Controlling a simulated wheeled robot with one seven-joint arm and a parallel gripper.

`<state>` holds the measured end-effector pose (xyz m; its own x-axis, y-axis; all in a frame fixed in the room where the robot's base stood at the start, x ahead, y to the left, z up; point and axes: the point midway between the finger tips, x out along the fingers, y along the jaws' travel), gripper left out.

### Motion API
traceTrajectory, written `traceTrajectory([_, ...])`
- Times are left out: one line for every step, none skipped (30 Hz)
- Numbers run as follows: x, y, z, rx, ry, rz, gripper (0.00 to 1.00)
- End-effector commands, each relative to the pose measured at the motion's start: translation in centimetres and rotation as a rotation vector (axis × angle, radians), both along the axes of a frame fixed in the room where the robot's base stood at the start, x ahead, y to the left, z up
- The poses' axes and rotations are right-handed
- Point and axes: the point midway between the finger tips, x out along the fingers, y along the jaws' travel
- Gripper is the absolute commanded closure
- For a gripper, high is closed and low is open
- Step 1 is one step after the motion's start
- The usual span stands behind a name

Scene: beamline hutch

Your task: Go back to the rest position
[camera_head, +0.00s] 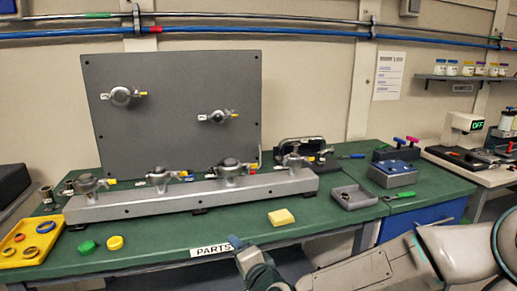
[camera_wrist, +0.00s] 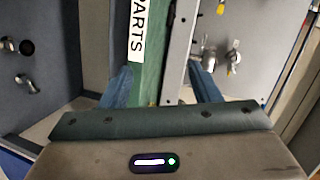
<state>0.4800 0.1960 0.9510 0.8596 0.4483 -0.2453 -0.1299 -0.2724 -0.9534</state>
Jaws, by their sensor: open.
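My gripper (camera_head: 253,262) is at the lower middle of the head view, at the bench's front edge beside the PARTS label (camera_head: 215,248). In the wrist view its two blue fingers (camera_wrist: 162,82) stand apart, and nothing is held between them. The green bench edge and the PARTS label (camera_wrist: 137,30) show beyond the fingers. My arm reaches in from the lower right of the head view. No rest position is marked in either view.
The green bench (camera_head: 160,253) carries a grey rail with several valves (camera_head: 190,198), an upright panel (camera_head: 180,100), a yellow sponge (camera_head: 281,217), a grey tray (camera_head: 354,197) and a yellow tray (camera_head: 30,243). A blue drawer unit (camera_head: 425,222) stands at the right.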

Motion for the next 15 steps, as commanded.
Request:
traceTrajectory([-0.3, 0.6, -0.8, -0.051, 0.016, 0.032, 0.44])
traceTrajectory([-0.4, 0.9, -1.5, -0.084, 0.027, 0.053, 0.44])
traceTrajectory([-0.7, 1.3, -2.4, -0.133, 0.042, 0.084, 0.44])
traceTrajectory([-0.9, 1.4, -3.1, -0.171, 0.057, 0.107, 0.44])
traceTrajectory([-1.2, 1.6, -3.9, -0.215, 0.072, 0.133, 0.44])
traceTrajectory([-1.6, 1.7, -5.0, -0.279, 0.093, 0.171, 0.44])
traceTrajectory([-1.9, 1.6, -5.8, -0.330, 0.109, 0.197, 0.44])
traceTrajectory([-2.2, 1.5, -6.5, -0.380, 0.128, 0.225, 0.44])
traceTrajectory([-2.6, 1.2, -7.4, -0.448, 0.151, 0.261, 0.44])
traceTrajectory([-2.9, 0.8, -8.0, -0.498, 0.168, 0.286, 0.44])
traceTrajectory([-3.2, 0.4, -8.4, -0.546, 0.185, 0.309, 0.44])
traceTrajectory([-3.6, -0.3, -8.9, -0.609, 0.207, 0.337, 0.44])
traceTrajectory([-4.0, -0.9, -9.1, -0.654, 0.225, 0.358, 0.44])
traceTrajectory([-4.2, -1.6, -9.3, -0.698, 0.241, 0.376, 0.44])
traceTrajectory([-4.6, -2.5, -9.3, -0.755, 0.263, 0.398, 0.44])
